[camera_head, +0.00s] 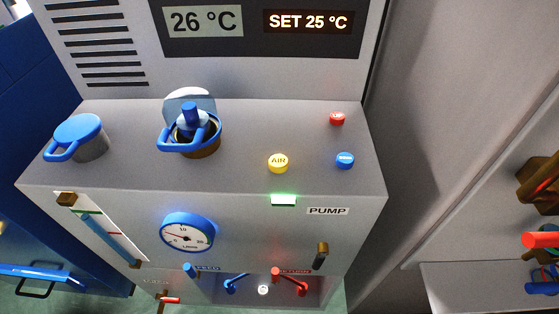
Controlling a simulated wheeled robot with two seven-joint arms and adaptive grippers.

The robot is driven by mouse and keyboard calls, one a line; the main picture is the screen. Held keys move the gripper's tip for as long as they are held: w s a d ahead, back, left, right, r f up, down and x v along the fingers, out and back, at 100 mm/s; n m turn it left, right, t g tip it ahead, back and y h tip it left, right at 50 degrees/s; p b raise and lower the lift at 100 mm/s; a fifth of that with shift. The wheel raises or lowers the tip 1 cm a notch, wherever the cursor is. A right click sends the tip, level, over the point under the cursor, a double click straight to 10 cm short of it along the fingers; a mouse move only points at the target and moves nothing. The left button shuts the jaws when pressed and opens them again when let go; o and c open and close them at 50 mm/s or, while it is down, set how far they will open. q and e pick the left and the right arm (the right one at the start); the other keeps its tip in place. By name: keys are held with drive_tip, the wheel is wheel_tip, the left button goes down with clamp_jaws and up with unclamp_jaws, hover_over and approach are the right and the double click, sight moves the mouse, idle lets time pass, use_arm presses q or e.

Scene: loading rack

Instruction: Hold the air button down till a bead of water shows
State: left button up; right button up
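The air button (278,163) is a yellow round button marked AIR on the top ledge of the grey unit. Nothing touches it. Behind it to the right are a red button (337,118) and a blue button (345,160). To its left is a round brass-coloured port (207,146) with a blue fitting (190,117) and a blue handle at its top. I cannot make out a bead of water anywhere. Neither my left nor my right gripper is in view.
A blue-topped cap with a handle (78,135) stands at the ledge's left. The front carries a dial gauge (188,233), a level tube (103,229), a lit green lamp (283,200), and blue and red levers (293,282). Displays (308,21) read 26 °C and SET 25 °C.

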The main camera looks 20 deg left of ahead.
use_arm(q)
clamp_jaws()
idle(1.4)
